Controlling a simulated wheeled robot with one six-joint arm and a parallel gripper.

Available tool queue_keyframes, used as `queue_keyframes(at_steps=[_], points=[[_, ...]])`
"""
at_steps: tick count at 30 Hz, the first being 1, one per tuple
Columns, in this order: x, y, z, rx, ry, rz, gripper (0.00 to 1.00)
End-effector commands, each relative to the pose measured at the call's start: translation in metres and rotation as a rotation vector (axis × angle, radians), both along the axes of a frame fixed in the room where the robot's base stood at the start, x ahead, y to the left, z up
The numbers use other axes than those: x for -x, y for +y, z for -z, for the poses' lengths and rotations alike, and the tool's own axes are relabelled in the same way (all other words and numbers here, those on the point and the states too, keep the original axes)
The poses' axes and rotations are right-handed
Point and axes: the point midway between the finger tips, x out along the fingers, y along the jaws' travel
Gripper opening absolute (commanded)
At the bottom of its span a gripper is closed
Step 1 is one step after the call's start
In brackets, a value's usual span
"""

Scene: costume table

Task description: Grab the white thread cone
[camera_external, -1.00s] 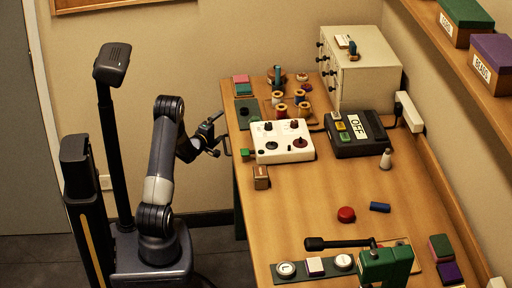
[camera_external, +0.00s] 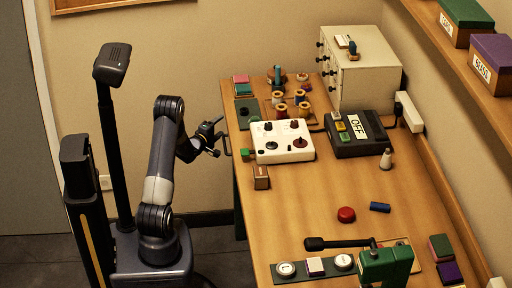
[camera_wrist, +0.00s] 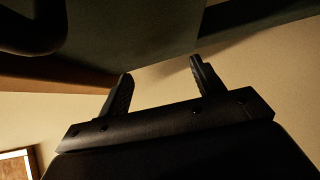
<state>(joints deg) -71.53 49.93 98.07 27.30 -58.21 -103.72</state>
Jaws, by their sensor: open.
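The white thread cone (camera_external: 386,159) stands upright on the table, in front of the black box with the OFF label, toward the right side in the external view. My gripper (camera_external: 218,142) is off the table's left edge, far to the left of the cone. In the wrist view my gripper (camera_wrist: 160,85) has its two fingers apart with nothing between them. The cone does not show in the wrist view.
A white control box (camera_external: 283,142) with knobs and the black OFF box (camera_external: 357,134) stand between my gripper and the cone. A red round object (camera_external: 346,215) and a blue cylinder (camera_external: 380,207) lie nearer the front. The table's middle (camera_external: 325,185) is clear.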

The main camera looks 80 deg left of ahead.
Motion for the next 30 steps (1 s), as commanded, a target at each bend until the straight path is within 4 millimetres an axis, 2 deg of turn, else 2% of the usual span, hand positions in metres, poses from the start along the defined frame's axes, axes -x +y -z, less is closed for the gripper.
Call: queue_keyframes(at_steps=[1, 9, 14, 17, 20, 22, 27, 30], points=[[0.000, 0.000, 0.000, 0.000, 0.000, 0.000, 0.59], [0.000, 0.000, 0.000, 0.000, 0.000, 0.000, 0.38], [0.000, 0.000, 0.000, 0.000, 0.000, 0.000, 0.38], [0.001, 0.004, -0.007, -0.010, 0.011, -0.007, 0.38], [0.006, 0.018, -0.031, -0.042, 0.058, -0.036, 0.38], [0.012, 0.034, -0.058, -0.076, 0.117, -0.069, 0.38], [0.026, 0.069, -0.140, -0.155, 0.292, -0.152, 0.38], [0.022, 0.077, -0.186, -0.186, 0.392, -0.171, 0.38]])
